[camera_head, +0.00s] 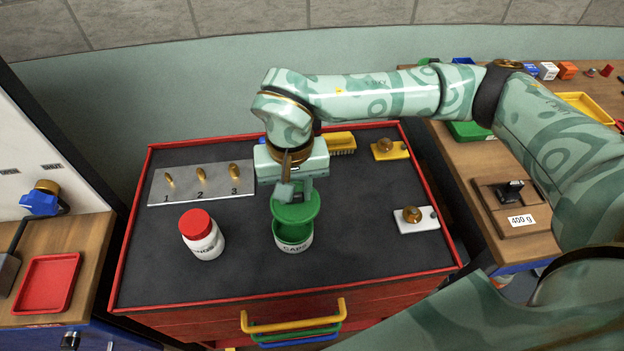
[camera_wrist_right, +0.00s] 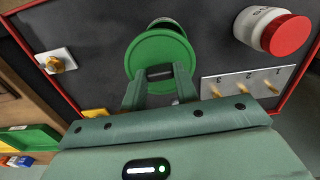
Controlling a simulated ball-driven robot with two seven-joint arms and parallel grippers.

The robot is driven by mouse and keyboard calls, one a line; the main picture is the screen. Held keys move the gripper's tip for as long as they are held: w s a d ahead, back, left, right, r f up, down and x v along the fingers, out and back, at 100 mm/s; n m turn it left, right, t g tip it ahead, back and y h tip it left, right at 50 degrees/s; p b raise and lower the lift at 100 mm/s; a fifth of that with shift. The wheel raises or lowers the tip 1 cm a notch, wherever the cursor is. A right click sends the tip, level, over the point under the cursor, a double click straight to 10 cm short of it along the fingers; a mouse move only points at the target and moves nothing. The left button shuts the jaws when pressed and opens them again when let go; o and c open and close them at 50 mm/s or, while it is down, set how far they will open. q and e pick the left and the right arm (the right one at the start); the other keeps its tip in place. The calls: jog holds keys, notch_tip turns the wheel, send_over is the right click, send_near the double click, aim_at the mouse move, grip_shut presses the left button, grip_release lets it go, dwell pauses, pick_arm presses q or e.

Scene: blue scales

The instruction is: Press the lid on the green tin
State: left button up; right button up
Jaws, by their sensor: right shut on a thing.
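My right gripper (camera_head: 297,192) is shut on the green lid (camera_head: 303,209), gripping it near its middle from above. The lid also shows in the right wrist view (camera_wrist_right: 160,42), between my fingertips (camera_wrist_right: 160,74). The green tin (camera_head: 294,238), with a white label reading "CAPS", stands upright and open on the dark mat. The lid is above the tin's back part, and the tin's open front shows below it. In the wrist view only a small part of the tin (camera_wrist_right: 165,21) shows past the lid. My left gripper is out of view.
A white bottle with a red cap (camera_head: 202,235) stands left of the tin. A numbered grey plate (camera_head: 210,190) lies behind it. A brush (camera_head: 341,143) and two plates with brass knobs (camera_head: 417,226) are at the back and right. A red rim (camera_head: 130,230) edges the mat; its front is clear.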

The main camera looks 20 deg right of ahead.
jog(key=shift+w+a+f+m, duration=0.15)
jog(key=shift+a+f, duration=0.05)
jog(key=shift+f, duration=0.2)
jog(key=shift+w+a+f+m, duration=0.1)
jog(key=shift+a+f+m, duration=0.1)
jog(key=shift+f, duration=0.15)
notch_tip(320, 180, down, 6)
jog(key=b, duration=0.4)
jog(key=shift+b, duration=0.3)
jog(key=shift+r+p, duration=0.1)
jog(key=shift+p, duration=0.2)
jog(key=shift+f, duration=0.2)
dwell(1.3)
jog(key=o, duration=1.5)
